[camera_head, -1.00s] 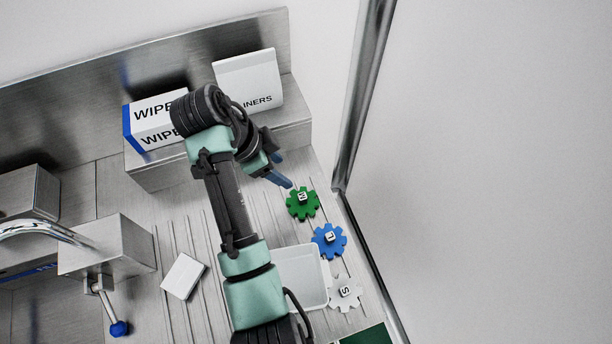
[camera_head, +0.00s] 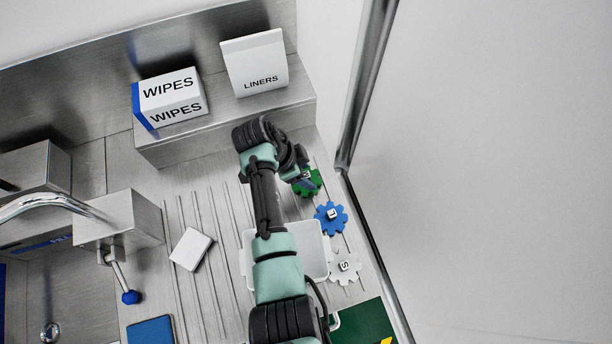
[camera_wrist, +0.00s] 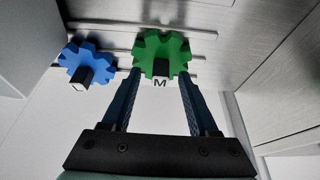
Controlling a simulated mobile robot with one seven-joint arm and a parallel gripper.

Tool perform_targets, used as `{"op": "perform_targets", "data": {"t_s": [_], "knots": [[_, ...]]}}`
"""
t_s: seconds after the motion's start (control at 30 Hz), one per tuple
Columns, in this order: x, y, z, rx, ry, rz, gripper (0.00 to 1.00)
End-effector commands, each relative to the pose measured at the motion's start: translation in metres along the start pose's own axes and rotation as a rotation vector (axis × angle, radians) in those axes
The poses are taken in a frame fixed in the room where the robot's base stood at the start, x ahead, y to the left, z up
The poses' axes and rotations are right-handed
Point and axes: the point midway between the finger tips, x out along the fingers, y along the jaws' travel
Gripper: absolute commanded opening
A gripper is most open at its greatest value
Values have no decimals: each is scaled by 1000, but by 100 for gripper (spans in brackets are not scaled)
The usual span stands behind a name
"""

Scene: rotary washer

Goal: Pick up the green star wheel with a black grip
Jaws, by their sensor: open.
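The green star wheel (camera_head: 315,184) lies on the ridged metal surface near the right wall and is partly covered by my gripper (camera_head: 304,181) in the head view. In the wrist view the green star wheel (camera_wrist: 171,44) is straight ahead, with its upright grip marked M (camera_wrist: 159,80) facing me. My gripper (camera_wrist: 160,74) is open and empty. Its two blue fingers show one on each side of the grip; I cannot tell whether they touch anything.
A blue star wheel (camera_head: 331,218) lies close by, left of the green one in the wrist view (camera_wrist: 74,55). A white star wheel (camera_head: 343,267) and a pale tray (camera_head: 322,262) lie nearer. The wipes box (camera_head: 172,97) and liners box (camera_head: 255,66) stand on a ledge behind.

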Motion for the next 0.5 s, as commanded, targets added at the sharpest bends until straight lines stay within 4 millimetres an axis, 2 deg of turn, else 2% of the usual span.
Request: {"op": "perform_targets", "data": {"t_s": [0.1, 0.33, 0.5], "knots": [[6, 0, 0, 1, 0, 0, 60], [7, 0, 0, 1, 0, -1, 60], [7, 0, 0, 1, 0, -1, 29]]}}
